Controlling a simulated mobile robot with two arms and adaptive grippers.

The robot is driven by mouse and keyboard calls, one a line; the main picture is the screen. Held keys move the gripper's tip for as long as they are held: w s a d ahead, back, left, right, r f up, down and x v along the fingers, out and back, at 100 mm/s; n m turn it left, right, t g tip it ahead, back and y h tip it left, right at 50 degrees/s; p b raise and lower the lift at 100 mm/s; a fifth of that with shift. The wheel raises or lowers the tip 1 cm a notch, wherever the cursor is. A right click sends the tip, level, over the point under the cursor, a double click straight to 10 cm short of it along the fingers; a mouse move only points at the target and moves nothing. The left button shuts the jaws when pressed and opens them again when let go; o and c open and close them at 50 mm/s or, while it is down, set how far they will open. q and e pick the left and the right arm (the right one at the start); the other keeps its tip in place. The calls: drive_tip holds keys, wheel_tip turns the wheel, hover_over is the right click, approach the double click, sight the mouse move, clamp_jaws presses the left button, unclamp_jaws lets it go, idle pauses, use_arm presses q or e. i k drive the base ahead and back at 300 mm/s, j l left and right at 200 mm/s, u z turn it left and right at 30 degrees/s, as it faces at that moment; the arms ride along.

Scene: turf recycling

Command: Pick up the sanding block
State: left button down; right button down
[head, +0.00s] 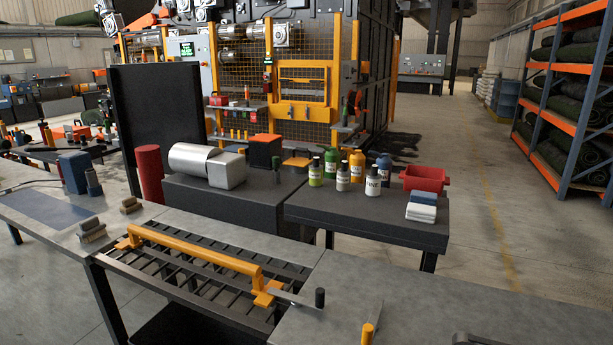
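Two small brown-and-grey blocks lie on the grey workbench at the left. The nearer block (91,230) is near the bench's front edge, left of the orange-barred rack. The farther block (131,205) is a little behind it and to the right. Both look like sanding blocks, with a brownish upper part and a greyer lower part. Neither is held, and nothing covers them. I make out no gripper at either block. A dark shape (480,339) is cut off at the bottom edge on the right, and I cannot tell what it is.
A slatted black rack with an orange bar (195,256) lies between the left bench and the right grey tabletop (410,310). An orange-handled scraper (368,330) lies on that tabletop. Dark tables behind hold bottles (356,165), a red bin (425,178) and folded cloths (422,206).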

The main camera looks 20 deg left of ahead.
sight(130, 204)
drive_tip(key=u, duration=1.65)
drive_tip(key=i+j+z, duration=0.1)
drive_tip(key=i+j, duration=0.15)
drive_tip(key=i+j+z, duration=0.1)
drive_tip(key=i+j, duration=0.2)
drive_tip(key=j, duration=0.2)
drive_tip(key=i+j, duration=0.25)
drive_tip(key=j, duration=0.15)
drive_tip(key=i+j+z, duration=0.15)
drive_tip(key=j, duration=0.25)
drive_tip(key=i+j+z, duration=0.1)
drive_tip(key=i+j, duration=0.2)
drive_tip(key=i+j+z, duration=0.1)
drive_tip(key=j, duration=0.45)
drive_tip(key=i+j, duration=0.3)
drive_tip(key=j, duration=0.15)
drive_tip(key=i+j+z, duration=0.15)
drive_tip(key=j, duration=0.35)
drive_tip(key=i, duration=0.05)
